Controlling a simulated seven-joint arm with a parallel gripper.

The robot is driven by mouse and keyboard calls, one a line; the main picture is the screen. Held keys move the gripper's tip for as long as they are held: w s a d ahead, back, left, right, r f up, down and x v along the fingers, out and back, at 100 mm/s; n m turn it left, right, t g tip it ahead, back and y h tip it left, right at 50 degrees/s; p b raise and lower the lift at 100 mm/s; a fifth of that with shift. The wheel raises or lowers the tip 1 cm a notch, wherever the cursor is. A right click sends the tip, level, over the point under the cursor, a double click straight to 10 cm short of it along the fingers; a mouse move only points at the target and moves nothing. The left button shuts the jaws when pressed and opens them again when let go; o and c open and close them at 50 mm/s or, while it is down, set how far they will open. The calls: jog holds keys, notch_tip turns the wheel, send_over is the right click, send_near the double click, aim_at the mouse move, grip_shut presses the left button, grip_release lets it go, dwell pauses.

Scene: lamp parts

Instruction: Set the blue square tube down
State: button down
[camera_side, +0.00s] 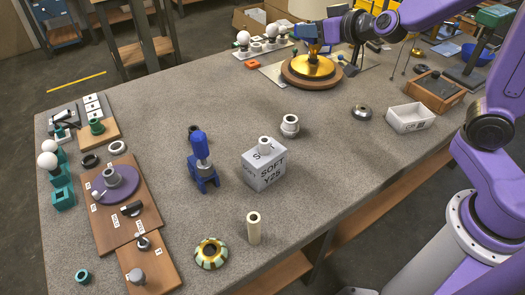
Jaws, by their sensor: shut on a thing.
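My gripper (314,42) is at the far side of the table, right above the brass dome (312,67). The dome sits on a round wooden base (300,82). My gripper is shut on a small part, taken to be the blue square tube. That part is too small and too much hidden by the jaws to make out clearly. I cannot tell whether it touches the dome.
A blue fixture (203,172) stands mid-table beside a grey labelled box (264,172). A cream tube (254,229) and striped ring (211,253) are in front. Boards with parts (130,236) fill the left. A white tray (409,118) is right.

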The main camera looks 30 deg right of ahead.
jog(key=s+a+n+y, duration=0.2)
jog(key=s+a, duration=0.4)
jog(key=a, duration=0.6)
jog(key=n+g+y, duration=0.1)
jog(key=n+y, duration=0.1)
jog(key=y, duration=0.1)
send_over(274, 208)
jog(key=shift+h, duration=0.3)
jog(key=shift+f, duration=15.45)
jog(key=shift+f, duration=0.1)
jog(key=c, duration=1.1)
grip_release()
jog(key=shift+f, duration=0.1)
jog(key=shift+c, duration=0.2)
jog(key=o, duration=0.4)
